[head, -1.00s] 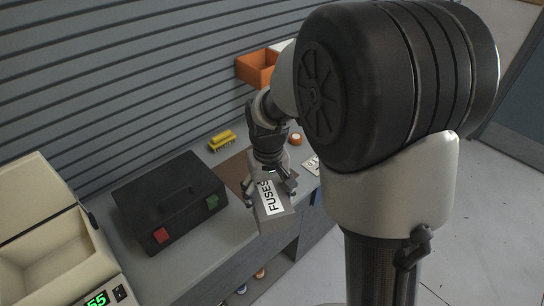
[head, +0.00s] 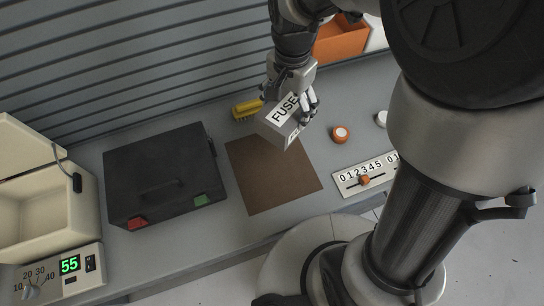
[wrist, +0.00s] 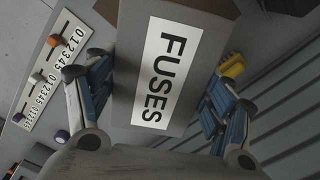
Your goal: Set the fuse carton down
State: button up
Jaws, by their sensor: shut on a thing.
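The fuse carton (head: 279,122) is a grey box with a white label reading FUSES. My gripper (head: 292,100) is shut on it and holds it tilted over the back of the brown mat (head: 270,180) on the grey bench. In the wrist view the carton (wrist: 200,30) fills the middle, with a blue-padded finger of my gripper (wrist: 155,100) on each side. The carton covers the far part of the mat in the head view; the rest of the mat is bare. I cannot tell how high the carton is above the bench.
A black case (head: 165,180) with red and green latches stands left of the mat. A yellow brush-like object (head: 246,110) lies behind. An orange knob (head: 341,134) and a white slider panel (head: 362,179) are at right. An orange bin (head: 340,42) stands behind. A cream box (head: 55,200) is at far left.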

aim_at(271, 120)
jog(key=s+a+r+m, duration=0.1)
jog(key=s+a+m, duration=0.1)
jog(key=m, duration=0.1)
jog(key=s+a+r+m, duration=0.1)
jog(key=shift+a+r+m+p, duration=0.25)
jog(key=shift+r+m+p, duration=0.05)
jog(key=shift+r+m, duration=0.1)
jog(key=shift+s+a+r+m, duration=0.1)
jog(key=shift+s+a+m, duration=0.15)
jog(key=shift+m, duration=0.45)
notch_tip(271, 120, down, 20)
jog(key=b, duration=0.6)
jog(key=shift+f+b, duration=0.2)
jog(key=shift+b, duration=0.15)
jog(key=o, duration=1.4)
jog(key=shift+r, duration=0.1)
